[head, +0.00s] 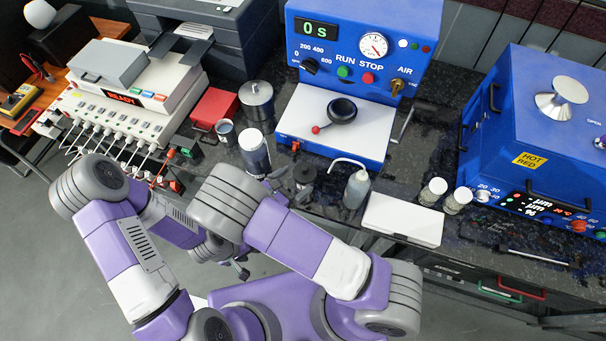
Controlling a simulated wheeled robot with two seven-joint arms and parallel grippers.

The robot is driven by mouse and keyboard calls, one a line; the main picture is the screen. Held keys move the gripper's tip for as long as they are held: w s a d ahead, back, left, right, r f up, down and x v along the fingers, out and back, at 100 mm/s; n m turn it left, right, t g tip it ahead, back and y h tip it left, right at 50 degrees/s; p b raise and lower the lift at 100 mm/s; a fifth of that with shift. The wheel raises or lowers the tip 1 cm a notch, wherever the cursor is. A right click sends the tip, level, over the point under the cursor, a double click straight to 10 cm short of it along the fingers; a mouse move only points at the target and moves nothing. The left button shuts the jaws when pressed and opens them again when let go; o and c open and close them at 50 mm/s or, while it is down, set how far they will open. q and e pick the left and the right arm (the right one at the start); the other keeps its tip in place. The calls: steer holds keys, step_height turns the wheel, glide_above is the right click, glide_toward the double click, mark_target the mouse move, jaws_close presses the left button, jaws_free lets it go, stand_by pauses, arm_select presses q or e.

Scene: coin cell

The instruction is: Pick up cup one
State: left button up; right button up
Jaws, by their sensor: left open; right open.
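No label reading cup one shows. Two small pale-topped cups, one at the left (433,191) and one at the right (457,201), stand upright side by side at the bench's front edge. A small metal cup (226,132) stands upright further left, by the red box. I cannot tell which is cup one. My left gripper (241,268) is open and low, in front of the bench edge, partly hidden by my arms. My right gripper (297,189) appears as dark parts over the bench edge, partly covered by my arm, open and apart from the cups.
A white-capped jar (254,152), a lidded steel pot (257,101), a wash bottle (356,188) and a white case (402,220) crowd the dark bench. A blue press (353,60) and a blue oven (540,120) stand behind. A cabled white tester (125,100) is at left.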

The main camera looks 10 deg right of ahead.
mark_target(304, 176)
steer(key=x, duration=0.4)
steer(key=shift+d+f, duration=0.25)
steer(key=shift+f, duration=0.2)
steer(key=shift+w+d, duration=0.1)
steer(key=shift+d, duration=0.1)
steer(key=shift+c, duration=0.3)
steer(key=c, duration=1.3)
steer(key=shift+o, duration=0.2)
steer(key=shift+r, duration=0.15)
